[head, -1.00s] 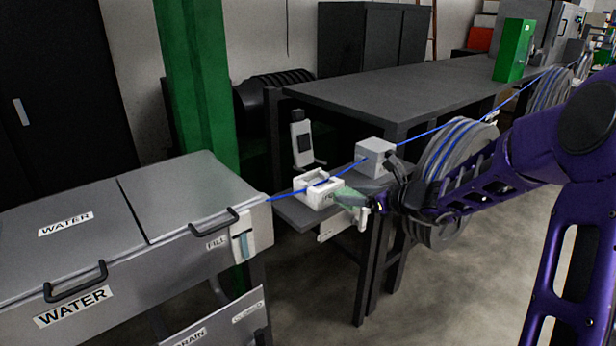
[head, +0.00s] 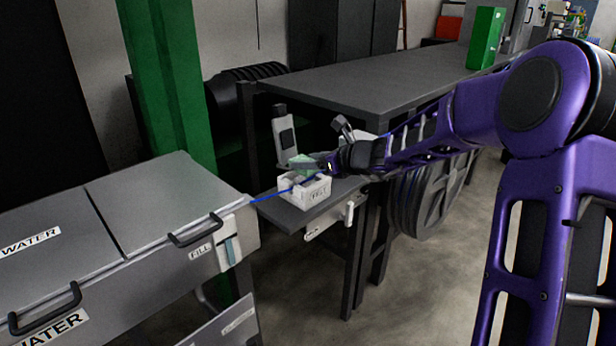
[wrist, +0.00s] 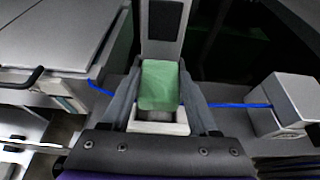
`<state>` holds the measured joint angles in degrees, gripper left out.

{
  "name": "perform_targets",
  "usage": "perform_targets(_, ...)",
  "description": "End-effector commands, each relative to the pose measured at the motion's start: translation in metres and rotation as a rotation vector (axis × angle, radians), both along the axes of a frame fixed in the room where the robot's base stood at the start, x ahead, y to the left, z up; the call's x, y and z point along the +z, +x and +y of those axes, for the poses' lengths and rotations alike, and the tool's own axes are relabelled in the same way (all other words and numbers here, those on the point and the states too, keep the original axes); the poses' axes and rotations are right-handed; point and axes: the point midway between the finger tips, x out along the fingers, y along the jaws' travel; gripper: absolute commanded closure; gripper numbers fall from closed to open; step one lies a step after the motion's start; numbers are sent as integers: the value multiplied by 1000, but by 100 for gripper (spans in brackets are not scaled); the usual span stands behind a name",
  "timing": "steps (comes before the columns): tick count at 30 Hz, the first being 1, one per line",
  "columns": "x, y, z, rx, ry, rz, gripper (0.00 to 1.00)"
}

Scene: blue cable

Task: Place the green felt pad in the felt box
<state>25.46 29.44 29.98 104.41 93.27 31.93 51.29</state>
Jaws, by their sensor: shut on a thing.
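The green felt pad (head: 303,161) is held between the fingers of my gripper (head: 318,166), just above the white felt box. In the wrist view the pad (wrist: 160,86) sits between my two grey fingers (wrist: 158,90) and hides the far part of the box. The felt box (head: 307,192), marked "FELT", stands on a small grey shelf; its near wall (wrist: 158,127) shows below the pad in the wrist view. The blue cable (head: 272,196) runs to the box from the left and comes out on its right in the wrist view (wrist: 228,105).
A grey and white upright device (head: 285,136) stands right behind the box. A grey block (wrist: 284,104) on the cable is to the right in the wrist view. Grey water tanks (head: 150,195) stand at the left, and a large dark table (head: 370,80) is behind.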

Motion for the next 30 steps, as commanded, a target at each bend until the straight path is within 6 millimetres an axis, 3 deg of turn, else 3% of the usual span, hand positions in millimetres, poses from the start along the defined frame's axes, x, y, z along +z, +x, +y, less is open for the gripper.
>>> perform_targets(6,-32,0,0,0,2,3,90)
perform_targets(19,-39,0,0,0,0,1,90)
perform_targets(20,-38,0,0,0,0,1,35)
perform_targets(24,-37,0,0,0,0,1,10)
perform_targets(30,-32,0,0,0,0,1,9)
